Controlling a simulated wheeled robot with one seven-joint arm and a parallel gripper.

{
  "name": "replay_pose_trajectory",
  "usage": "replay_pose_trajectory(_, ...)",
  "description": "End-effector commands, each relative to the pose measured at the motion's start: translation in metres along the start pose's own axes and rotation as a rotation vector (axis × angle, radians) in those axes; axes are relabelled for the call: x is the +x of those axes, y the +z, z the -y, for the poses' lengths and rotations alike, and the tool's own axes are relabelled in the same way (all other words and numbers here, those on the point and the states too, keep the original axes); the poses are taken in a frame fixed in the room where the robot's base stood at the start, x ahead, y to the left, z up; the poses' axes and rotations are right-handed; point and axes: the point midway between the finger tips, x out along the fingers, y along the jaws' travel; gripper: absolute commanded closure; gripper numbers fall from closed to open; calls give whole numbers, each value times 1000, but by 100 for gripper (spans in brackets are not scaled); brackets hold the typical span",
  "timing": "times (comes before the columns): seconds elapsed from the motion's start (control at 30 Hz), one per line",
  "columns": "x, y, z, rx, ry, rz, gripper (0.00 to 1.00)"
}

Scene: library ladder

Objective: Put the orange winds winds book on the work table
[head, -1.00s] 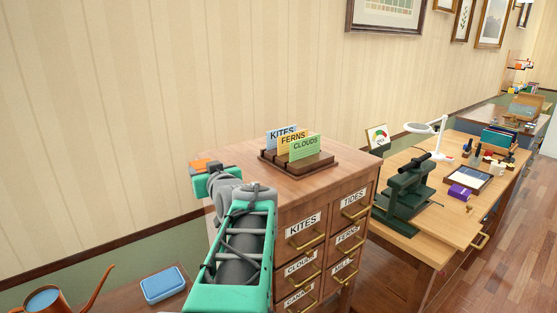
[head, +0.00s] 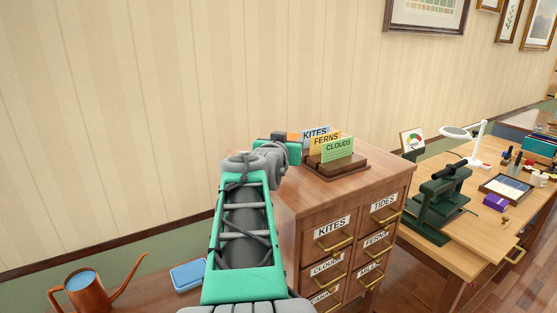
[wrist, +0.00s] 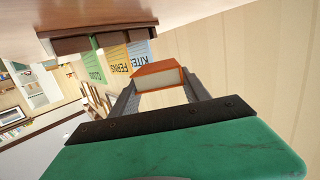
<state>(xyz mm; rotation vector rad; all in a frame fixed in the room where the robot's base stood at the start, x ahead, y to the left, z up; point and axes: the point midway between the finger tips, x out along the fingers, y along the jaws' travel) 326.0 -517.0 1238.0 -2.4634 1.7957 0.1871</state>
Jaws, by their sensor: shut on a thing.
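My gripper (wrist: 160,92) is shut on an orange book (wrist: 160,68), whose pale page edge faces the wrist camera. No title on it can be read. In the head view, a small part of the orange book (head: 294,137) shows at the end of my arm, close to the card holder on the drawer cabinet; my gripper is mostly hidden behind my wrist there. The work table (head: 487,228) with a light wooden top stands to the right of the cabinet, apart from my gripper.
The drawer cabinet (head: 353,194) bears a wooden holder (head: 340,170) with KITES, FERNS and CLOUDS cards. On the table are a dark green press (head: 440,205), a white lamp (head: 478,140), a purple box (head: 495,202) and a tray (head: 507,188). A copper watering can (head: 90,292) and blue tin (head: 188,275) stand lower left.

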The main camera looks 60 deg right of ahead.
Motion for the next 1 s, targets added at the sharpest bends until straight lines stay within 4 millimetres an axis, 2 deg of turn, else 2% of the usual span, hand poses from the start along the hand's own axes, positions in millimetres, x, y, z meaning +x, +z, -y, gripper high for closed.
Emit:
replay_pose_trajectory(0.1,8,20,18,-2,-3,2,89)
replay_pose_trajectory(0.3,16,42,36,-4,-4,2,89)
replay_pose_trajectory(0.43,19,64,32,-2,-1,1,89)
replay_pose_trajectory(0.8,20,71,32,0,-2,-2,89)
replay_pose_trajectory(0.83,20,72,32,0,-2,-1,45)
replay_pose_trajectory(1.0,20,70,32,0,-2,-1,31)
